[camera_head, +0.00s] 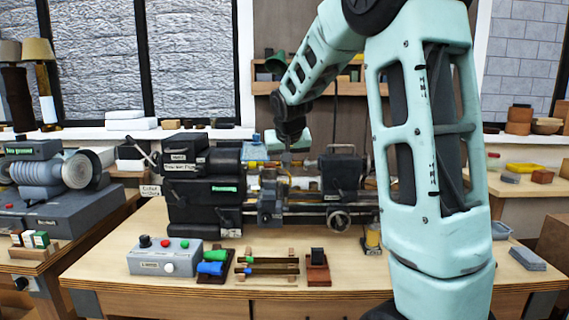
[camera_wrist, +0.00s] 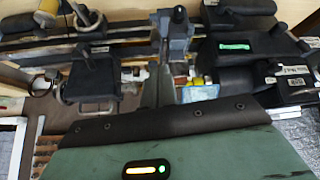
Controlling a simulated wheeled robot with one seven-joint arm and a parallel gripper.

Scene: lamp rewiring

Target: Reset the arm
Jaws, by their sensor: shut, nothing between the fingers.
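My mint-green arm reaches up from the right front and bends down over the workbench (camera_head: 110,262). My gripper (camera_head: 287,157) hangs from the dark wrist joint, above the middle of a black lathe-like machine (camera_head: 205,192). Its fingers are shut and hold nothing. In the wrist view the green hand fills the bottom, and the narrow fingers (camera_wrist: 158,88) point toward the machine's grey tool post (camera_wrist: 172,40). The fingers appear apart from the machine, though the exact gap is hard to judge.
A grey control box (camera_head: 165,257) with coloured buttons stands at the bench's front left. Beside it are a rack of green- and blue-handled tools (camera_head: 213,262) and a small wooden stand (camera_head: 317,268). A grey machine (camera_head: 50,195) occupies the left table. The front bench strip is partly clear.

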